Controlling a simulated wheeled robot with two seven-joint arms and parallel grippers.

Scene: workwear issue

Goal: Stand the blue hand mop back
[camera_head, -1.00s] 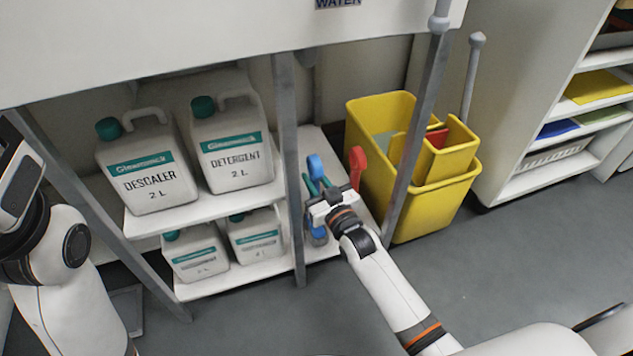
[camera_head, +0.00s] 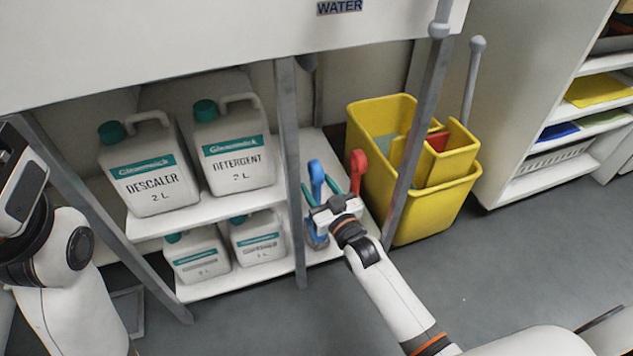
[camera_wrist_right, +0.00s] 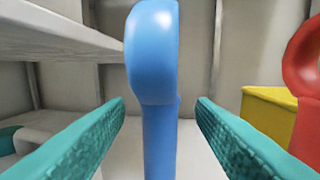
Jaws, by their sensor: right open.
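The blue hand mop (camera_head: 316,178) stands upright on the low white shelf, its looped handle end up; its lower part is partly hidden by my gripper in the head view. In the right wrist view the blue handle (camera_wrist_right: 153,60) rises between the teal fingers. My right gripper (camera_wrist_right: 158,125) is open around the handle, with a gap on both sides. It also shows in the head view (camera_head: 331,188). My left arm is at the left edge of the head view; its fingers cannot be made out.
A red-handled tool (camera_head: 357,170) stands just right of the blue one. A yellow mop bucket (camera_head: 430,205) is beyond it. A grey table leg (camera_head: 292,170) stands close on the left, near white jugs (camera_head: 235,155). The floor in front is clear.

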